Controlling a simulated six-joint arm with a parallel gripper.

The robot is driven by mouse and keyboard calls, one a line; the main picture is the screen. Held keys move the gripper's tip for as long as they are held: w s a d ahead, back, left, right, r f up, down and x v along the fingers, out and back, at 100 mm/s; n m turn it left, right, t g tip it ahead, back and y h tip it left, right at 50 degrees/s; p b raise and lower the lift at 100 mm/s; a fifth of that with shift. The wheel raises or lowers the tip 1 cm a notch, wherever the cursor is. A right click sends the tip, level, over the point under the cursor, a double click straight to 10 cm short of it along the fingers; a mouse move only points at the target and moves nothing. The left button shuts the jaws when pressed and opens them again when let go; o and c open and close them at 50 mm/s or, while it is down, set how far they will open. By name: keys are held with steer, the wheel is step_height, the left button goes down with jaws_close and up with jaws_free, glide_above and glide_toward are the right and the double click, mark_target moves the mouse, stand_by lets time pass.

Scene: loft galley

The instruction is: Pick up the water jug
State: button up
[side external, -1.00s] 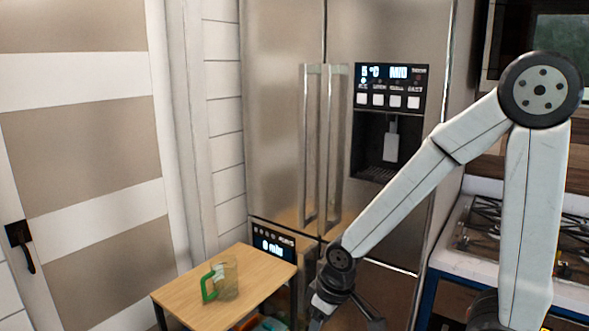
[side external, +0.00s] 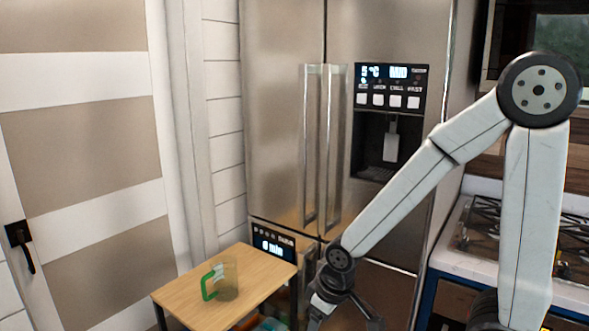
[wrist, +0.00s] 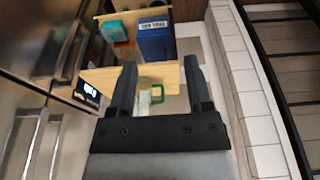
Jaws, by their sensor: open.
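The water jug (side external: 228,278) is a clear vessel with a green handle, standing upright on a small wooden table (side external: 180,292) in the side view. Its handle points left there. In the wrist view the jug (wrist: 145,98) shows beyond my fingers, in the gap between them, partly hidden, with the green handle on its right. My gripper (side external: 346,314) hangs to the right of the table in the side view, apart from the jug. In the wrist view my gripper (wrist: 160,64) is open, with nothing between its fingers.
A steel fridge (side external: 280,130) with long vertical handles stands behind the table. A stove (side external: 480,225) is at the right and a striped door (side external: 80,130) at the left. In the wrist view, a blue box (wrist: 155,40) and a teal box (wrist: 113,30) lie on a wooden shelf.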

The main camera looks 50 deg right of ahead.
steer(key=w+d+f+t, duration=0.2)
steer(key=w+t, duration=0.1)
steer(key=w, duration=0.7)
steer(key=w+d+f+t, duration=0.1)
steer(key=w+f+t, duration=0.1)
steer(key=w, duration=0.9)
steer(key=n+t+y, duration=0.2)
steer(key=t+y, duration=0.1)
steer(key=t, duration=0.3)
glide_toward(205, 287)
steer(key=d+x, duration=0.1)
steer(key=x, duration=0.2)
steer(key=shift+a, duration=0.65)
steer(key=shift+x, duration=1.3)
steer(key=shift+w+f, duration=0.15)
steer(key=shift+x, duration=2.4)
steer(key=shift+d, duration=0.2)
